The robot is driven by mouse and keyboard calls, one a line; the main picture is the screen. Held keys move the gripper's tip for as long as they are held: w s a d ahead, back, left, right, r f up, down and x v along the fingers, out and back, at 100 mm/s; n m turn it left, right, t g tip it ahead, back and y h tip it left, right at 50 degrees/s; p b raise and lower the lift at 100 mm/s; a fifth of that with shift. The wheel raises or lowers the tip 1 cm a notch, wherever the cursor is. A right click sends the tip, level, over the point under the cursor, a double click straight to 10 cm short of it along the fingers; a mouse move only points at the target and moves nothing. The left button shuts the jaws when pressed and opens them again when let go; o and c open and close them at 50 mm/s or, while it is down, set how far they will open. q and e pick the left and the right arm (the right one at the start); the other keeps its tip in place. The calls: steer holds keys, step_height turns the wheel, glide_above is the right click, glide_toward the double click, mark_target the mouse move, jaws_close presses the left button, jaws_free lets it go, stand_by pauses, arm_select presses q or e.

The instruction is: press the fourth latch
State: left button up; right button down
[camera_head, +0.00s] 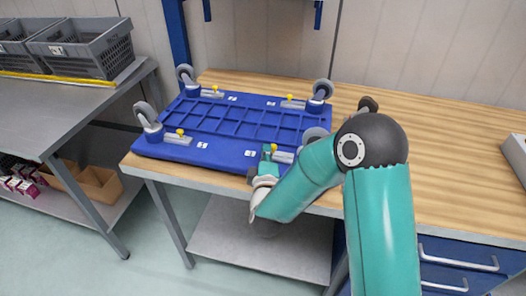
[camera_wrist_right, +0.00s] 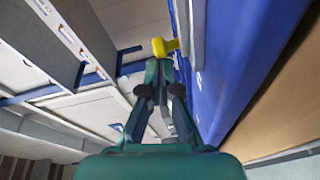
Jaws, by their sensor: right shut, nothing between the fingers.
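The latches are at back left (camera_head: 212,92), back right (camera_head: 293,103), front left (camera_head: 178,138) and front right (camera_head: 284,157). White labels beside them are too small to read. My right gripper (camera_head: 267,159) is shut and empty at the front right latch, partly covering it. In the wrist view its fingertips (camera_wrist_right: 160,68) are right by the yellow knob (camera_wrist_right: 160,46); I cannot tell whether they touch. My left gripper is not in view.
The front right caster (camera_head: 315,135) stands close beside my right arm and is partly hidden by it. Grey crates (camera_head: 88,48) sit on a metal table at the left.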

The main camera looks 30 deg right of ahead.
steer(key=shift+w+a+r, duration=0.1)
steer(key=shift+a, duration=0.35)
steer(key=a, duration=0.2)
steer(key=w+a, duration=0.1)
steer(key=shift+r, duration=0.3)
steer(key=b+v, duration=0.1)
steer(key=v, duration=0.9)
steer(key=shift+b, duration=0.35)
